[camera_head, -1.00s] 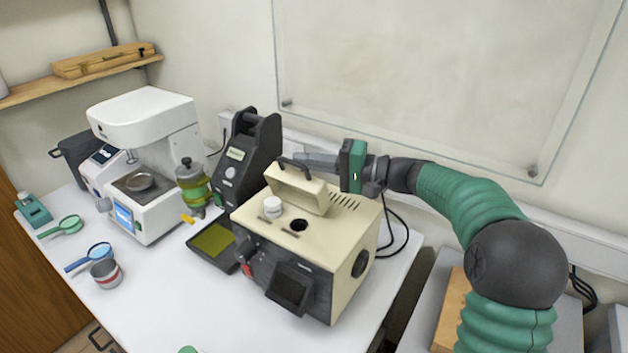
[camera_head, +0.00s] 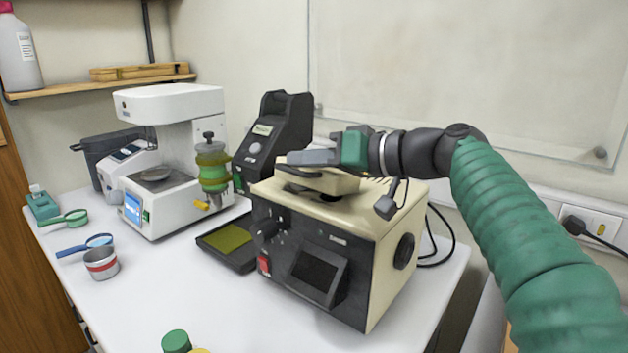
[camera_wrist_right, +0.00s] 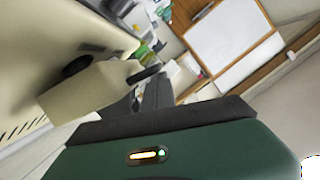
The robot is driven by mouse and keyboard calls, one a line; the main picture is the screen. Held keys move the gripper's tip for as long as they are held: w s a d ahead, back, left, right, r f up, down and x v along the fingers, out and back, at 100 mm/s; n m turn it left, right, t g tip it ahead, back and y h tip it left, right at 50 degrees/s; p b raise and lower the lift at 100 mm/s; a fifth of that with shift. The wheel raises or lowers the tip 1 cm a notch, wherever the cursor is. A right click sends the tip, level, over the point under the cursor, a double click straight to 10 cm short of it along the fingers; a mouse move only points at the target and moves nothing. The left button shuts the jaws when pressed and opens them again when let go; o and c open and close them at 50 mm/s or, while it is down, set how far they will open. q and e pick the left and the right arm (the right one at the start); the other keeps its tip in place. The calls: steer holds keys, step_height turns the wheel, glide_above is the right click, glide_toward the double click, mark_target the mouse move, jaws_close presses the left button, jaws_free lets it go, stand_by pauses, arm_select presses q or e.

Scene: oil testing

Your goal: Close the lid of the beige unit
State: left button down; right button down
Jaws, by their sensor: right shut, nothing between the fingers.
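The beige unit (camera_head: 385,225) stands on the white table, with a black front panel. Its lid (camera_head: 333,182) is a beige block tilted low over the top, with a dark gap showing beneath it. In the right wrist view the lid (camera_wrist_right: 88,98) stands off the unit's top, near a dark hole (camera_wrist_right: 76,66). My right gripper (camera_head: 298,157) is shut and empty, with its fingers lying over the top of the lid. In the right wrist view its fingers (camera_wrist_right: 155,95) are beside the lid. Whether they touch it is hard to tell. My left gripper is out of view.
A black device (camera_head: 275,135) stands close behind the unit, left of my gripper. A dark tray (camera_head: 215,249) lies at the unit's left. A white instrument (camera_head: 172,165) and a green jar (camera_head: 212,170) stand further left. The front table is mostly clear.

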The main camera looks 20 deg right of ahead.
steer(key=f+n+b, duration=0.1)
steer(key=b, duration=0.1)
steer(key=a+f+n+b, duration=0.1)
steer(key=b, duration=0.1)
steer(key=s+f+h+b, duration=0.1)
steer(key=b, duration=0.1)
steer(key=shift+a+f+n+t, duration=0.3)
steer(key=shift+a+n, duration=0.05)
steer(key=shift+n, duration=0.05)
steer(key=shift+f, duration=0.15)
